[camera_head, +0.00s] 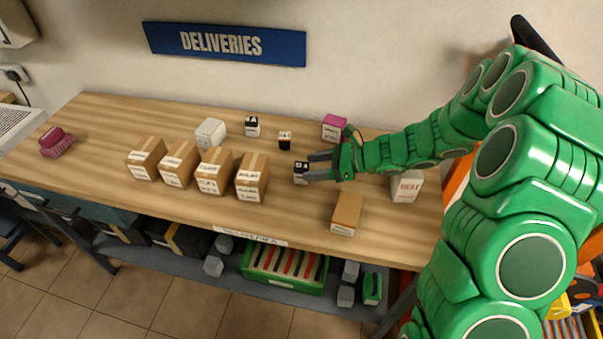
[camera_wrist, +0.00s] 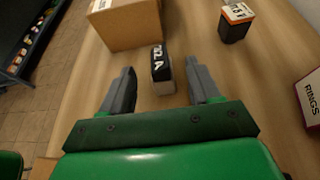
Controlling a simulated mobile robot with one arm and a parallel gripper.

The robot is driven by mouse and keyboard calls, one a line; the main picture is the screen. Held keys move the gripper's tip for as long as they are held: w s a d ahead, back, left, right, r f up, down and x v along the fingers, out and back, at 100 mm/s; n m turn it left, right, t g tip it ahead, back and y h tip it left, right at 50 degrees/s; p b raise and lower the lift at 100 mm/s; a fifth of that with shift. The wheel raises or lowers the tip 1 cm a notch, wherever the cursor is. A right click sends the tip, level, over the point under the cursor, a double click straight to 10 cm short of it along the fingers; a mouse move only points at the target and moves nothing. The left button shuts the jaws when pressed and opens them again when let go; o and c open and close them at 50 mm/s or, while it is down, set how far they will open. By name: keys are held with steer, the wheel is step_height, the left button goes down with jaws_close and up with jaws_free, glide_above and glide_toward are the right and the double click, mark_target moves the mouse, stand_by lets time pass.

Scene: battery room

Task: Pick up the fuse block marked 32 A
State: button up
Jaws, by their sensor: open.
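A small fuse block with a black top and pale lower part (camera_wrist: 162,64) stands on the wooden table. White lettering on its black face appears to end in "2 A"; its first character is unclear. It also shows in the head view (camera_head: 300,173). My gripper (camera_wrist: 160,72) is open, with one finger on each side of this block and visible gaps between them. In the head view my gripper (camera_head: 308,168) reaches in from the right, and its fingers partly hide the block. Another dark block (camera_wrist: 234,28) with a white and orange label stands farther right in the wrist view.
Several cardboard boxes (camera_head: 251,177) stand left of my gripper; one (camera_wrist: 127,24) is close beyond the left finger. A small dark block (camera_head: 285,140) and another block (camera_head: 252,126) stand behind. A pink-topped box (camera_head: 333,128) is at back right. The left front tabletop is clear.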

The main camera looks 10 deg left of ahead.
mark_target(302, 169)
steer(key=shift+x, duration=2.05)
steer(key=c, duration=1.1)
